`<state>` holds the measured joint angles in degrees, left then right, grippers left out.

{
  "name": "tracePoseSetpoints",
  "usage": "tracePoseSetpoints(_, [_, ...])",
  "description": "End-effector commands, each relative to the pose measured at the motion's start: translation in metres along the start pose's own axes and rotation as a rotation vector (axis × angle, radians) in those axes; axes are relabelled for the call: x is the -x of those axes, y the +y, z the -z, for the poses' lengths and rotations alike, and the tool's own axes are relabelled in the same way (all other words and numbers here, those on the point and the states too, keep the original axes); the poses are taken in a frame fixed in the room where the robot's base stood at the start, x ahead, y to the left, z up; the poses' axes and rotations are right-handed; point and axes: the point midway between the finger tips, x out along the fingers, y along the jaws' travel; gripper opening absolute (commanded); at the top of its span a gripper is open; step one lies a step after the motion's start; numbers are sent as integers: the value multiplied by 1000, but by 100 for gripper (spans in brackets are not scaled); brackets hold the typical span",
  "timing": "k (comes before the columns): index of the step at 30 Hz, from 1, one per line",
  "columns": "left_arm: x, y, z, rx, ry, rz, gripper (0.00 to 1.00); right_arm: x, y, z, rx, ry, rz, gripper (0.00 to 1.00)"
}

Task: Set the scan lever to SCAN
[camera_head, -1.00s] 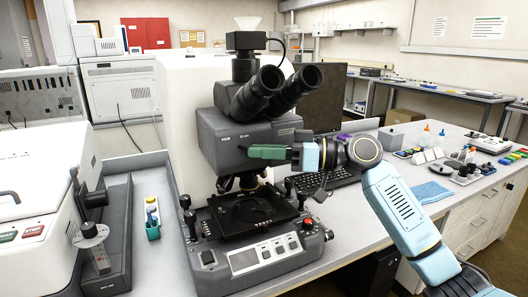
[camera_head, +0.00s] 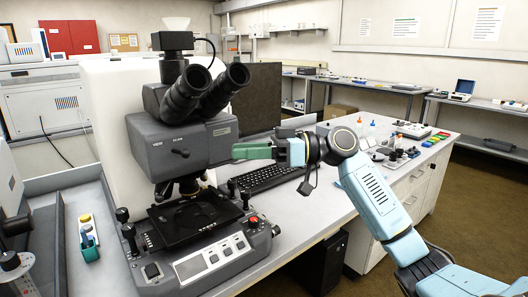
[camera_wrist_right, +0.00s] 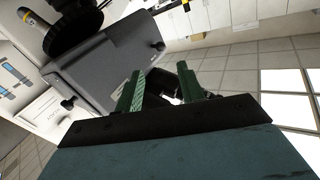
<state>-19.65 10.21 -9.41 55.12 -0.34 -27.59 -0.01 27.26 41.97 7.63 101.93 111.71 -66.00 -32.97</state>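The dark grey infrared microscope (camera_head: 185,135) stands on the bench left of centre in the head view. A short black lever (camera_head: 180,153) sticks out of the front of its head; I take it for the scan lever, but its markings are too small to read. My right gripper (camera_head: 236,151), with green fingers, is to the right of the lever in the picture, apart from it, and overlaps the microscope's right side. In the right wrist view its two fingers (camera_wrist_right: 160,72) stand apart with nothing between them. My left gripper is not in view.
A black keyboard (camera_head: 268,178) and a dark monitor (camera_head: 257,98) are behind my right gripper. The microscope base carries a stage (camera_head: 195,218), several knobs and a red button (camera_head: 253,220). A small teal holder (camera_head: 90,250) stands at the left. Open floor lies at the right.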

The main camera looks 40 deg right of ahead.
Motion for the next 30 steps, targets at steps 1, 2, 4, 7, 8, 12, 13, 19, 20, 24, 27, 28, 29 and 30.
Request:
tracePoseSetpoints(1, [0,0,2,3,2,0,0,10,1,-1,-2,0,-2,38])
tracePoseSetpoints(2, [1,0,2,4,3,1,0,15,0,-1,-2,-1,-1,38])
tracePoseSetpoints(4, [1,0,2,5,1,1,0,25,1,-1,-2,-1,-2,38])
tracePoseSetpoints(7, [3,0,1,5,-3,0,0,35,0,-1,-3,0,-1,38])
tracePoseSetpoints(8, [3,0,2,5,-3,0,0,37,0,-1,-2,0,-1,38])
tracePoseSetpoints(12, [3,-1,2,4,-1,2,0,41,0,0,-1,0,0,38])
tracePoseSetpoints(13, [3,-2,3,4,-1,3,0,41,0,0,-1,0,1,38])
tracePoseSetpoints(19, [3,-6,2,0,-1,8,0,41,0,0,-1,0,1,38])
tracePoseSetpoints(20, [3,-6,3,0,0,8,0,41,0,0,-1,0,0,38])
tracePoseSetpoints(24, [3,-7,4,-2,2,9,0,40,0,0,-1,0,0,38])
tracePoseSetpoints(27, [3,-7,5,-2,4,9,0,40,0,0,-1,0,1,38])
tracePoseSetpoints(28, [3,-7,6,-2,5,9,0,40,0,0,-1,0,0,38])
tracePoseSetpoints(29, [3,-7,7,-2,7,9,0,40,0,0,-1,0,0,38])
tracePoseSetpoints(30, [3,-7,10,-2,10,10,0,40,0,0,-1,0,0,38])
